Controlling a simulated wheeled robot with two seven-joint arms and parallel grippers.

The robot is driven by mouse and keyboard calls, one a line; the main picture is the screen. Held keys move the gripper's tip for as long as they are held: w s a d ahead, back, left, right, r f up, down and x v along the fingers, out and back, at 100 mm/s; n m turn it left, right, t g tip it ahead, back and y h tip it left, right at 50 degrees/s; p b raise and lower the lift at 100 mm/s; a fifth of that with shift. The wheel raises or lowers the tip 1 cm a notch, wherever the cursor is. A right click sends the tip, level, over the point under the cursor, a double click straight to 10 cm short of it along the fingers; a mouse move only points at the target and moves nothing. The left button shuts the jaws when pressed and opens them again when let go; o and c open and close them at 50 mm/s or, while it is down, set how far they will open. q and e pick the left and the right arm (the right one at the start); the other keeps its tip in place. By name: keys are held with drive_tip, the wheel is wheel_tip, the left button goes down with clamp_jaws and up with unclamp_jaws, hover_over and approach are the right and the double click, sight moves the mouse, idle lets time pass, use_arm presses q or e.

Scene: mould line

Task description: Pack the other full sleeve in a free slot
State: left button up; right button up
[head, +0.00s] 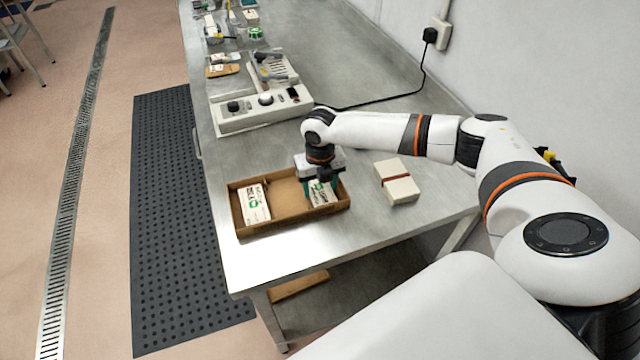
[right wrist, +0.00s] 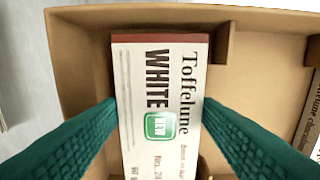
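A shallow brown cardboard tray (head: 288,197) lies on the steel bench near its front end. One white sleeve with green print (head: 254,203) lies in its left part. My right gripper (head: 321,183) reaches down into the right part, around another white sleeve (head: 324,194). In the right wrist view this sleeve (right wrist: 143,80) reads "Toffelune WHITE" with a green patch and a reddish-brown end. The teal fingers (right wrist: 158,108) touch its two long sides. It is inside the tray walls beside the dividers; whether it rests on the floor is hidden. My left gripper is not in view.
A grey control unit with knobs (head: 262,108) stands behind the tray. The tray's middle is empty. A black cable runs along the bench to a wall socket (head: 437,38).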

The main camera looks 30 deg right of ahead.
drive_tip(key=o, duration=0.4)
drive_tip(key=shift+r, duration=0.1)
wheel_tip(320, 180, up, 12)
drive_tip(key=shift+f+b, duration=0.1)
drive_tip(key=shift+b, duration=0.9)
